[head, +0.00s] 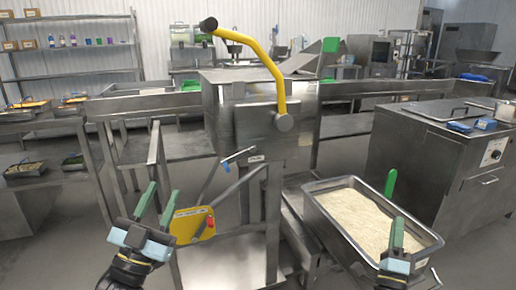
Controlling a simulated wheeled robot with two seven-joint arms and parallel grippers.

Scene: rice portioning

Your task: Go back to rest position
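My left gripper (158,199) is at the lower left with its two green fingers spread apart, and nothing shows between them. My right gripper (397,226) is at the lower right, in front of the right side of a metal tray of rice (317,187). Its green fingers overlap from this angle, so the gap between them cannot be judged. I see nothing held in it. A green handle-like piece (390,184) stands at the tray's far right edge; its lower end is hidden.
A steel machine (222,115) with a yellow lever (265,62) stands in the centre. A yellow plate (187,224) is beside my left gripper. A steel cabinet (425,160) is at the right. Shelves and side tables stand at the left.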

